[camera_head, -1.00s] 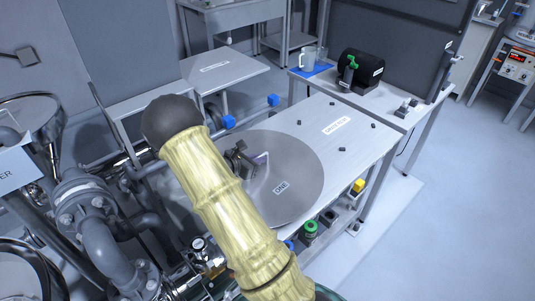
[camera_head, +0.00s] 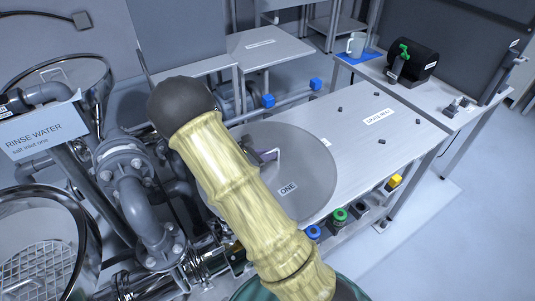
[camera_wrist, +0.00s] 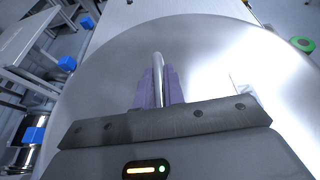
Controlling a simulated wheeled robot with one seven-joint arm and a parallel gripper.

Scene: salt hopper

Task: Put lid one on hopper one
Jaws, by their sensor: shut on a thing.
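Lid one (camera_head: 305,190) is a round grey metal disc with a label reading ONE. It also fills much of the wrist view (camera_wrist: 110,75). My gripper (camera_wrist: 158,88) has purple finger pads shut on the lid's upright bar handle. In the head view my gripper (camera_head: 265,157) is partly hidden behind my yellow-sleeved arm. The lid overlaps the table's left part in the picture; I cannot tell how far above it the lid is. Two round steel openings show at the left: one (camera_head: 45,240) with a mesh grate, another (camera_head: 62,85) higher up. I cannot tell which is hopper one.
Grey piping (camera_head: 125,185) and a RINSE WATER sign (camera_head: 40,130) stand left of the lid. The steel table (camera_head: 345,150) has several small dark pieces on it. Blue (camera_head: 267,101), green (camera_head: 339,215) and yellow (camera_head: 395,181) parts sit near its edges. Floor at the right is clear.

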